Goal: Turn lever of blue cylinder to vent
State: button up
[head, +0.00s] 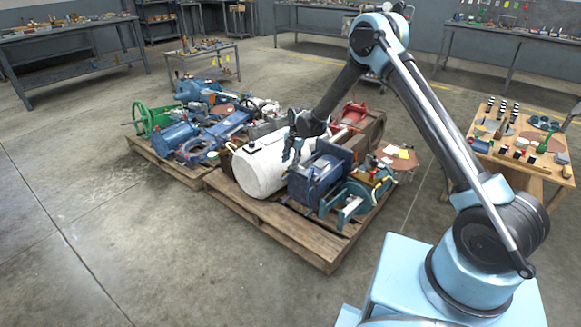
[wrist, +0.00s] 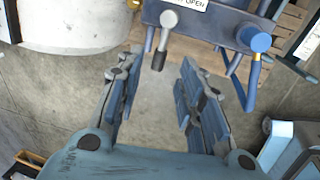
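In the wrist view a blue-grey block (wrist: 215,22) carries a label ending in "OPEN". A pale grey round-headed part (wrist: 170,19) with a short dark stub sits on its left. A blue round-headed part (wrist: 256,42) with a brass-coloured piece sits on its right. I cannot tell which is the task's lever, and no "vent" mark is readable. My gripper (wrist: 157,80) is open and empty, its fingers below the block and apart from it. In the head view my gripper (head: 292,152) hangs between the white tank and a blue machine (head: 320,175).
The white tank (head: 262,165) stands close left of my gripper on a wooden pallet (head: 285,235). A second pallet (head: 170,163) holds more machines. A wooden table (head: 548,178) with parts stands at right. The floor in front is clear.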

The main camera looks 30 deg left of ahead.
notch_tip(320, 180, up, 7)
jog(key=d, duration=0.1)
jog(key=shift+s+d, duration=0.15)
jog(key=shift+r, duration=0.2)
dwell(0.4)
